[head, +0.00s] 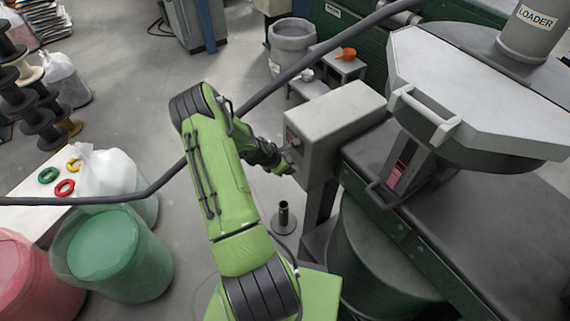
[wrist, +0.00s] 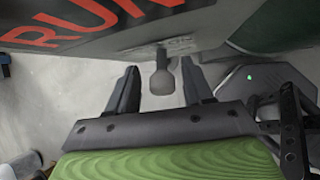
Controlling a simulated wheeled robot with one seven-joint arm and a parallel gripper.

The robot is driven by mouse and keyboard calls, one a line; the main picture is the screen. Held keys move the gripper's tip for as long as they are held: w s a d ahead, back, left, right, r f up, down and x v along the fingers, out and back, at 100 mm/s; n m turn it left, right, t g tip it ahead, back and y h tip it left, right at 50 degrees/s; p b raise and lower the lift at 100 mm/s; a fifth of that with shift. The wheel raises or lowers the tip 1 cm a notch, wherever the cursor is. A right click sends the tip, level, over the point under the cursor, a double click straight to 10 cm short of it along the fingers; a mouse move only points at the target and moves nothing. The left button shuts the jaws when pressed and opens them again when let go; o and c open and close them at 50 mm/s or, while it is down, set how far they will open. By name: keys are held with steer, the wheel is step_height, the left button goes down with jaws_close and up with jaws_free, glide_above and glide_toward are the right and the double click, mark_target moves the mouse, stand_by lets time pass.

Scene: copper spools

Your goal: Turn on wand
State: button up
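A grey control box (head: 330,125) stands in front of my arm in the head view. In the wrist view the panel (wrist: 190,22) shows large red letters reading "RUN", partly cut off. A short grey lever with a rounded end (wrist: 162,78) sticks out from its plate. My gripper (wrist: 156,90) is open, one finger on each side of the lever, with a gap on both sides. In the head view my gripper (head: 283,168) is close to the box's left face; the lever is hidden there. I cannot tell which thing is the wand.
A black hose (head: 300,68) runs across the view behind my arm. A grey machine with a handled lid (head: 470,95) is at right. A green-topped bin (head: 103,245) and white bag (head: 105,172) stand left. A short black upright tube (head: 284,217) stands on the floor below my gripper.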

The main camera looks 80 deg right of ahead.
steer(key=v, duration=1.5)
steer(key=shift+a+r+p, duration=0.25)
steer(key=shift+p, duration=0.05)
steer(key=shift+w, duration=0.15)
